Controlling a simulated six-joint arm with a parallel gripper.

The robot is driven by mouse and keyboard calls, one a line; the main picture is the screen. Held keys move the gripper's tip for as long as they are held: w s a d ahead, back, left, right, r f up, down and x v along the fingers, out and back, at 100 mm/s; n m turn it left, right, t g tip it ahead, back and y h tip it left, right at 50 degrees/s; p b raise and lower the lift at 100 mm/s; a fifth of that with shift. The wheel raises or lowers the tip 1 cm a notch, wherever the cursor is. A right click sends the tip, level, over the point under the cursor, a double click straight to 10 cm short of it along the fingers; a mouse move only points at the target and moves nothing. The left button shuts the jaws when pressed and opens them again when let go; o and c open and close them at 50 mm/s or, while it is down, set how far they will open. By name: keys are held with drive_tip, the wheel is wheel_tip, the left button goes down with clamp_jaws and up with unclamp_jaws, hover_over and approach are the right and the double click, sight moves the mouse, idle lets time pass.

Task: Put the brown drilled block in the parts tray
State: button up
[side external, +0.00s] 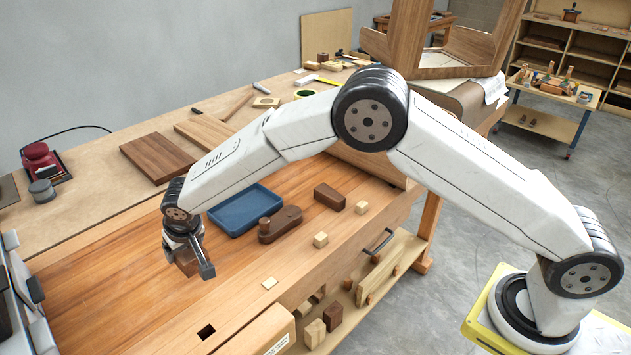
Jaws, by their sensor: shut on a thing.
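My gripper (193,266) is at the left of the wooden bench, fingers pointing down, shut on a brown block (185,264). The block is partly hidden by the fingers and I cannot make out a hole in it. It appears to be held above the bench top, though the height is hard to judge. The blue parts tray (238,230) lies on the bench to the right of and behind my gripper.
Right of the tray are a dark brown rounded piece with a peg (282,226), another brown block (329,197) and small pale cubes (320,240). A flat pale piece (270,283) lies nearer the front. Bare wood surrounds the gripper.

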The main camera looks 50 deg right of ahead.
drive_tip(key=s+r, duration=0.1)
drive_tip(key=r, duration=0.1)
drive_tip(key=s+d+r, duration=0.1)
drive_tip(key=s+r, duration=0.1)
drive_tip(key=shift+s+d+r, duration=0.1)
drive_tip(key=shift+r, duration=0.15)
drive_tip(key=s+d+r, duration=0.3)
drive_tip(key=s, duration=0.5)
drive_tip(key=shift+s+d+r, duration=0.15)
drive_tip(key=shift+s+r, duration=0.05)
drive_tip(key=shift+r, duration=0.2)
drive_tip(key=shift+d, duration=0.1)
drive_tip(key=w+d, duration=0.2)
drive_tip(key=d, duration=0.6)
drive_tip(key=w+d, duration=0.3)
drive_tip(key=d, duration=0.6)
drive_tip(key=shift+w+r, duration=0.25)
drive_tip(key=shift+r, duration=0.1)
approach(247, 212)
drive_tip(key=w, duration=0.1)
drive_tip(key=w+f, duration=0.1)
drive_tip(key=w, duration=0.1)
drive_tip(key=shift+w+f, duration=0.35)
drive_tip(key=shift+f, duration=0.05)
